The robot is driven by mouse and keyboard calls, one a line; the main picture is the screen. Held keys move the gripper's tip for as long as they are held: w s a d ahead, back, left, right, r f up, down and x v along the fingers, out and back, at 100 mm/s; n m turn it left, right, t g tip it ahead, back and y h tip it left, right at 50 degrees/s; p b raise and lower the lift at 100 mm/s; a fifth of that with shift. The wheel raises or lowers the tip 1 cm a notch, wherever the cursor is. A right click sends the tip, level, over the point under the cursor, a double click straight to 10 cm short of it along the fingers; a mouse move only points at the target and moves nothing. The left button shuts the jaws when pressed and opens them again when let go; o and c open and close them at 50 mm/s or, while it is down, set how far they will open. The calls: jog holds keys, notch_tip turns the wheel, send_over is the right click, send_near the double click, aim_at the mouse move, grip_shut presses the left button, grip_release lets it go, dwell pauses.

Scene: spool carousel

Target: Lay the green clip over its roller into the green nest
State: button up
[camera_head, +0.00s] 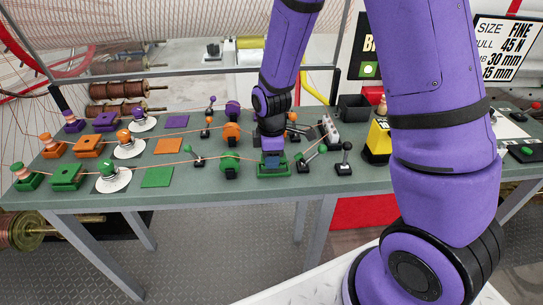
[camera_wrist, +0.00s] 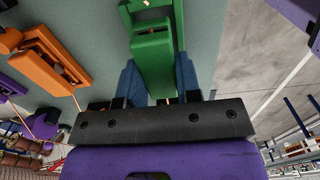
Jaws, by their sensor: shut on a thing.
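My gripper (camera_head: 271,160) points down at the green nest (camera_head: 273,171) near the front edge of the table, right of the green roller (camera_head: 230,162). In the wrist view its blue fingers (camera_wrist: 158,82) are shut on the green clip (camera_wrist: 153,62), a block lying between them. Green nest walls (camera_wrist: 178,25) show around the clip's far end. The clip is at the nest, but I cannot tell whether it rests fully on the floor of it. In the head view my gripper mostly hides the clip.
An orange roller (camera_head: 232,131) stands behind the green one. An orange nest (camera_wrist: 48,62) shows beside my gripper in the wrist view. Levers with a green knob (camera_head: 322,148) and a black knob (camera_head: 346,146) stand close right. A flat green square (camera_head: 157,177) lies left.

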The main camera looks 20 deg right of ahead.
jog(key=shift+f, duration=0.2)
jog(key=shift+f, duration=0.85)
jog(key=o, duration=1)
jog(key=shift+s+f, duration=0.1)
jog(key=shift+s, duration=0.1)
jog(key=shift+c, duration=0.3)
jog(key=shift+o, duration=0.3)
jog(key=shift+r, duration=0.35)
jog(key=r, duration=1)
jog(key=shift+w+r, duration=0.25)
jog(key=shift+w, duration=0.05)
jog(key=shift+d, duration=0.1)
